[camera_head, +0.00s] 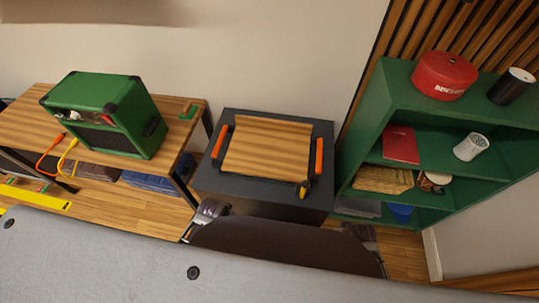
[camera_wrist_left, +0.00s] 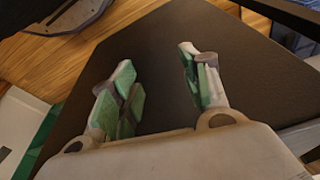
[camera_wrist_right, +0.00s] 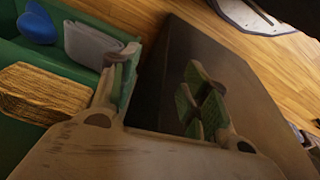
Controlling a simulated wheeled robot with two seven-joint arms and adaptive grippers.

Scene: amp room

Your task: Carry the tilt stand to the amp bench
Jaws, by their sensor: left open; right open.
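The tilt stand (camera_head: 267,148) is a striped wooden board with an orange handle on its left (camera_head: 221,141) and another on its right (camera_head: 319,155). It lies on a dark cabinet (camera_head: 213,183). The amp bench (camera_head: 187,133) is the wooden bench to its left, bearing a green amp (camera_head: 105,113). My left gripper (camera_wrist_left: 160,85) is open and empty in the left wrist view, facing a dark surface. My right gripper (camera_wrist_right: 165,88) is open and empty in the right wrist view, before a dark box-shaped body. The tilt stand is in neither wrist view.
A green shelf unit (camera_head: 367,107) stands close on the cabinet's right, holding a red round tin (camera_head: 444,75), a black cylinder (camera_head: 511,86) and other items. Orange and yellow cables (camera_head: 66,155) hang at the bench's front.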

